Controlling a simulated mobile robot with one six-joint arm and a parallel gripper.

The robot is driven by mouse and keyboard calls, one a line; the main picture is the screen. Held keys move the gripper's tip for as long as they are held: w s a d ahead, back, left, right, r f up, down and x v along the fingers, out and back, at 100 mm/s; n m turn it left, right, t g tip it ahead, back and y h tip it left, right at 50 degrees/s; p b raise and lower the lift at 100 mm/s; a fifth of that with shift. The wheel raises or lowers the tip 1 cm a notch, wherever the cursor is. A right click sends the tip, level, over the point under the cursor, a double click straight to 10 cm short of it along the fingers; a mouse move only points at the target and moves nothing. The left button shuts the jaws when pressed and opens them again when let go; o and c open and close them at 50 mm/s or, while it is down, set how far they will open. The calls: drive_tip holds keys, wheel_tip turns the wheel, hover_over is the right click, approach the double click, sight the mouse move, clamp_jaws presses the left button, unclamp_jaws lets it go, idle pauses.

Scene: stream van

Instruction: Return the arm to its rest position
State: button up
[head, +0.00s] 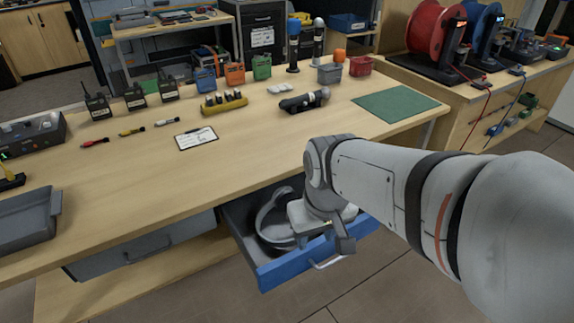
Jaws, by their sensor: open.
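My arm (380,172) reaches in from the right of the head view, bent over the front of the workbench. My gripper (344,242) points down above the open blue-fronted drawer (290,270). It is open, and I see nothing held in it, though my wrist hides part of it. A grey-white headset (268,225) lies inside the drawer, to the left of my gripper. My wrist covers the right part of the drawer's inside.
The wooden workbench (115,185) carries several radios (138,96), a clipboard (196,138), a dark microphone (304,101), a green mat (395,104) and a grey tray (28,220). A closed grey drawer (150,250) is at left. Cable reels (437,30) stand back right.

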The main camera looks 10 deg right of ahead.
drive_tip(key=shift+s+d+m, duration=0.25)
drive_tip(key=shift+s+m, duration=0.1)
drive_tip(key=shift+m, duration=0.25)
